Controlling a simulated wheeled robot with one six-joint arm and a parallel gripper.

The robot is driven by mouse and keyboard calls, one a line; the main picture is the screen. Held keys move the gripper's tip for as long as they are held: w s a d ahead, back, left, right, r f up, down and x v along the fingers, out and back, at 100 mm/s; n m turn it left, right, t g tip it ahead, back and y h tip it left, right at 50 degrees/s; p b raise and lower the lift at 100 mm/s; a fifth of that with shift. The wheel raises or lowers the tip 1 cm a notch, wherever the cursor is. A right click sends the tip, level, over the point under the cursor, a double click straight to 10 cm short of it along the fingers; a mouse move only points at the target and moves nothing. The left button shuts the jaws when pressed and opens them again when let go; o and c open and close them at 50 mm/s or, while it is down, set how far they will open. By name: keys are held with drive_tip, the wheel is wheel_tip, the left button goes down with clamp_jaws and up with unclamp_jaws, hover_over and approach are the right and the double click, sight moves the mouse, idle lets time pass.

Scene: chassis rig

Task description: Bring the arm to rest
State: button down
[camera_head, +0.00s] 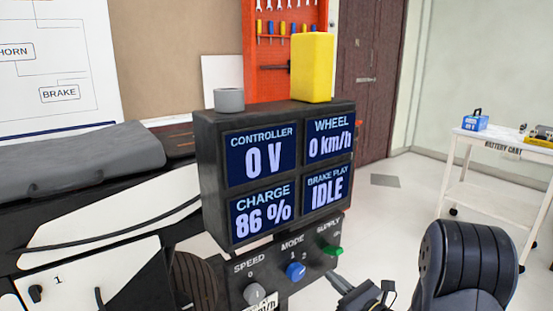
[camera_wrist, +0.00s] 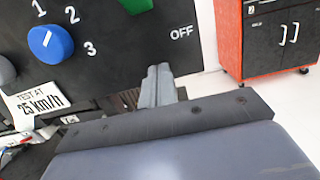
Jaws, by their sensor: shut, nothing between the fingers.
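My gripper (camera_head: 338,281) is at the lower right of the control panel (camera_head: 285,273) in the head view. Its grey fingers also show in the wrist view (camera_wrist: 158,75), pressed together and empty, below the OFF label. The green supply switch (camera_head: 332,250) is above the fingers in the head view; its edge shows at the top of the wrist view (camera_wrist: 135,5). The blue mode knob (camera_wrist: 50,43) is left of the fingers. The fingers appear apart from both controls, though the exact gap is hard to tell.
The display box (camera_head: 270,110) above the panel reads 0 V, 0 km/h, 86 % and IDLE. A yellow block (camera_head: 312,68) and a grey ring (camera_head: 229,100) stand on it. A white cart (camera_head: 500,143) is at the right; floor before the door is open.

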drive_tip(key=shift+s+d+f, duration=0.35)
drive_tip(key=shift+s+d, duration=0.1)
drive_tip(key=shift+s, duration=0.1)
drive_tip(key=shift+s+d+f, duration=0.3)
drive_tip(key=shift+s+d, duration=0.1)
drive_tip(key=shift+s, duration=0.15)
